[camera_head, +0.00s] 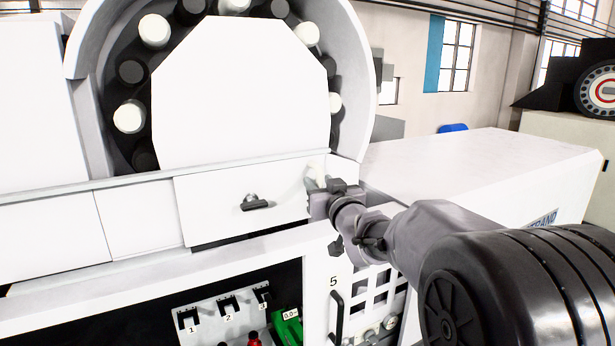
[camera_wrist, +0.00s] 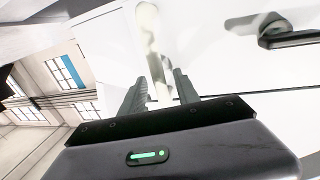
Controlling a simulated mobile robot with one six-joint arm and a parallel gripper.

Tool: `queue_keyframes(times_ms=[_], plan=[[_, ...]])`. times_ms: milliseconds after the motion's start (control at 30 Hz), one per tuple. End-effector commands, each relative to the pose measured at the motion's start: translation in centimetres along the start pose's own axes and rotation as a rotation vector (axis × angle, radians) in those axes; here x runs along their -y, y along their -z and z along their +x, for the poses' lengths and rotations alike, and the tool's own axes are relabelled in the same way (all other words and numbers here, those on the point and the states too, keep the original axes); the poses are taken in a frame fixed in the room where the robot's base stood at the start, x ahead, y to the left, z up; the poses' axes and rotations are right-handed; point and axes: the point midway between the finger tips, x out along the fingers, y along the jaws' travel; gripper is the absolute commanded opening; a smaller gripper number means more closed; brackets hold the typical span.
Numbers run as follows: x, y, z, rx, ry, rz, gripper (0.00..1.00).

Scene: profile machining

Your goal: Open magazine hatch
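The magazine hatch (camera_head: 225,205) is a wide white panel below the round tool magazine, and it looks closed. A black latch handle (camera_head: 255,203) sits at its middle; it also shows at the upper right of the wrist view (camera_wrist: 290,37). A pale handle bar (camera_head: 314,172) stands out near the hatch's right end. My gripper (camera_head: 322,186) is at this bar. In the wrist view, my open fingers (camera_wrist: 160,85) are on either side of the bar (camera_wrist: 150,40), with small gaps seeming to show. Contact cannot be told.
The magazine (camera_head: 240,95) with several tool holders stands above the hatch. Below is a rack (camera_head: 225,312) with numbered hooks. A white machine housing (camera_head: 480,175) lies to the right, behind my arm. A black door handle (camera_head: 336,318) is below my gripper.

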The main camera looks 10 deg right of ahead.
Motion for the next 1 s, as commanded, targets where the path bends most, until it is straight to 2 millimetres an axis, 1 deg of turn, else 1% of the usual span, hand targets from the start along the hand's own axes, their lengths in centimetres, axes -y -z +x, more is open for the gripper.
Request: queue_keyframes(times_ms=[100, 333, 467, 500, 533, 1000], plan=[[0.02, 0.01, 0.51, 0.000, 0.000, 0.000, 0.38], [0.00, -0.05, 0.54, 0.000, 0.000, 0.000, 0.38], [0.00, -0.05, 0.53, 0.000, 0.000, 0.000, 0.12], [0.00, -0.05, 0.53, 0.000, 0.000, 0.000, 0.04], [-0.01, -0.05, 0.52, 0.000, 0.000, 0.000, 0.00], [-0.01, -0.04, 0.51, 0.000, 0.000, 0.000, 0.00]])
